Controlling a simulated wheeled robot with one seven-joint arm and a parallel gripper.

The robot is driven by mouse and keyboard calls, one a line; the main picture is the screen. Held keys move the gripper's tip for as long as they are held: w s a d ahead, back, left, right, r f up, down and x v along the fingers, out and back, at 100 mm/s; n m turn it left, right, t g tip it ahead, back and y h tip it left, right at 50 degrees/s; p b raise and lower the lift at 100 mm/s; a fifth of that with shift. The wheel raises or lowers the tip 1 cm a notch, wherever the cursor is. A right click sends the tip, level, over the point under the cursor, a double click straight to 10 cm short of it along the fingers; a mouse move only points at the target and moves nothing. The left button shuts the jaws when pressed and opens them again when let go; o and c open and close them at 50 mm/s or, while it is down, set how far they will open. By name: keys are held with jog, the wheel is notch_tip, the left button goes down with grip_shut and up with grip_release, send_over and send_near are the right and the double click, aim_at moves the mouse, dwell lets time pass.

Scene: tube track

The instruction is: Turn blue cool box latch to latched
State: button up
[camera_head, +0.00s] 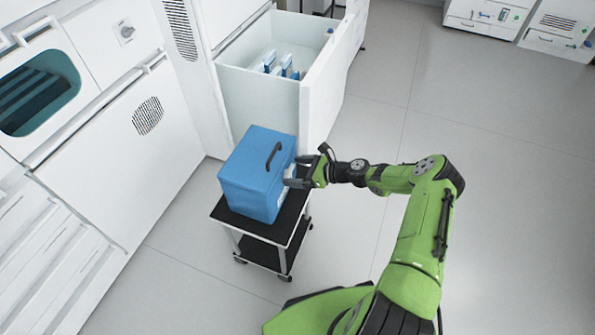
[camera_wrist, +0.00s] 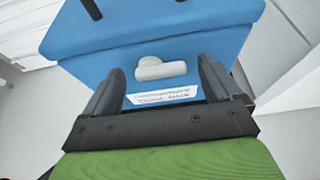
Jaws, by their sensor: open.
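The blue cool box (camera_head: 256,178) stands closed on a small black cart, with a dark handle (camera_head: 274,156) on its lid. It also fills the upper part of the wrist view (camera_wrist: 150,40). Its pale latch (camera_wrist: 161,68) shows on the box front as a horizontal bar with a raised knob, above a white printed label (camera_wrist: 162,95). My gripper (camera_head: 305,171) is at the box's right side in the head view. In the wrist view my gripper (camera_wrist: 158,85) is open, its fingers on either side of the latch and label; I cannot tell whether they touch the box.
The black cart (camera_head: 243,222) has a lower shelf and wheels. Behind the box, a white drawer (camera_head: 258,105) is pulled open with blue and white items inside. White cabinets (camera_head: 115,130) stand at left. The floor at right is clear.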

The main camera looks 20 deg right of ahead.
jog(key=c, duration=1.1)
jog(key=shift+o, duration=0.2)
jog(key=n+t, duration=0.1)
jog(key=n+h+p, duration=0.1)
jog(key=shift+s+a+r+n+t, duration=0.2)
jog(key=shift+s+n+t, duration=0.1)
jog(key=shift+t, duration=0.1)
jog(key=n+t, duration=0.1)
jog(key=n+t+b, duration=0.1)
jog(key=n, duration=0.1)
jog(key=shift+s+a+f+h, duration=0.1)
jog(key=shift+s+a+h, duration=0.1)
jog(key=shift+s+h, duration=0.15)
jog(key=n+b, duration=0.1)
jog(key=n+t+b, duration=0.2)
jog(key=n, duration=0.1)
jog(key=shift+s+a+f+b, duration=0.25)
jog(key=shift+s+b, duration=0.05)
jog(key=shift+b, duration=0.05)
jog(key=shift+s+a+n+t+b, duration=0.1)
jog(key=shift+n+t+b, duration=0.4)
jog(key=shift+n, duration=0.5)
jog(key=shift+s+a+n+t+b, duration=0.1)
jog(key=shift+n+t+b, duration=0.4)
jog(key=shift+n, duration=0.5)
jog(key=shift+f, duration=0.1)
